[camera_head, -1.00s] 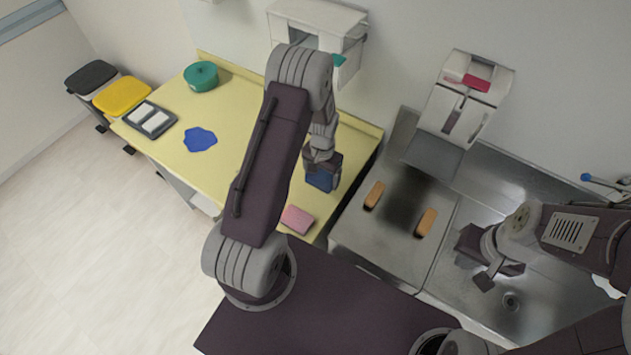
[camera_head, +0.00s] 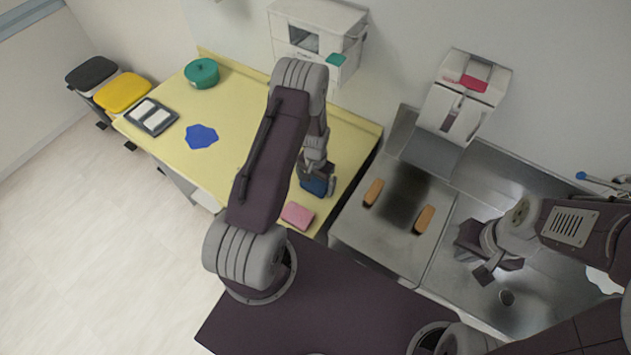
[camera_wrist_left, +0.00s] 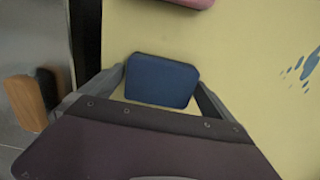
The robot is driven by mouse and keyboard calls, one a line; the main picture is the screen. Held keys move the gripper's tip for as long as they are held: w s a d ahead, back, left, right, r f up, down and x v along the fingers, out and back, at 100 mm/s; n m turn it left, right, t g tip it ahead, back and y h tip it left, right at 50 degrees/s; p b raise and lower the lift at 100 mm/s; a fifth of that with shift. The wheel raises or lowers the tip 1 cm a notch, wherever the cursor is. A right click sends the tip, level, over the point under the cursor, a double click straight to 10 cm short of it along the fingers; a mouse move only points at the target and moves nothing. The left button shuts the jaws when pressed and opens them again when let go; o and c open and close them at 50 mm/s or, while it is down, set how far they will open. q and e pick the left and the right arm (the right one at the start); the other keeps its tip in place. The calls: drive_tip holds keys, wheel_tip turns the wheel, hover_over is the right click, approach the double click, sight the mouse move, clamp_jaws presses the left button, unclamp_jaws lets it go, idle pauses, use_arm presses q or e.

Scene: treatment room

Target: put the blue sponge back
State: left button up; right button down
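The blue sponge (camera_head: 315,187) is low over or on the yellow counter (camera_head: 240,140), near its right front part. It also shows in the left wrist view (camera_wrist_left: 161,80), between the two fingers. My left gripper (camera_head: 318,180) is around the blue sponge, with one finger at each side. The fingertips lie close along its edges, and I cannot tell whether they press on it. Whether its underside touches the counter is hidden. My right gripper (camera_head: 492,264) is over the sink side at the right, with nothing visible in it; its finger gap is unclear.
A pink sponge (camera_head: 297,215) lies close by at the counter's front edge. A blue patch (camera_head: 201,136), a tray with white pads (camera_head: 152,117) and a green pot (camera_head: 202,73) are further left. Two brown blocks (camera_head: 373,192) (camera_head: 424,219) lie on the steel surface.

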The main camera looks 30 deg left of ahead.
sight(316, 182)
use_arm(q)
drive_tip(key=shift+r, duration=0.45)
wheel_tip(316, 182, up, 12)
drive_tip(key=b, duration=0.2)
drive_tip(key=shift+f, duration=0.15)
drive_tip(key=s+d+r+n+t, duration=0.1)
drive_tip(key=s+d+r, duration=0.3)
drive_tip(key=s, duration=0.3)
drive_tip(key=s+d+r, duration=0.4)
drive_tip(key=s+r, duration=0.1)
drive_tip(key=s, duration=0.1)
wheel_tip(316, 182, down, 8)
drive_tip(key=b, duration=0.8)
drive_tip(key=shift+w+a, duration=0.25)
drive_tip(key=shift+a, duration=0.05)
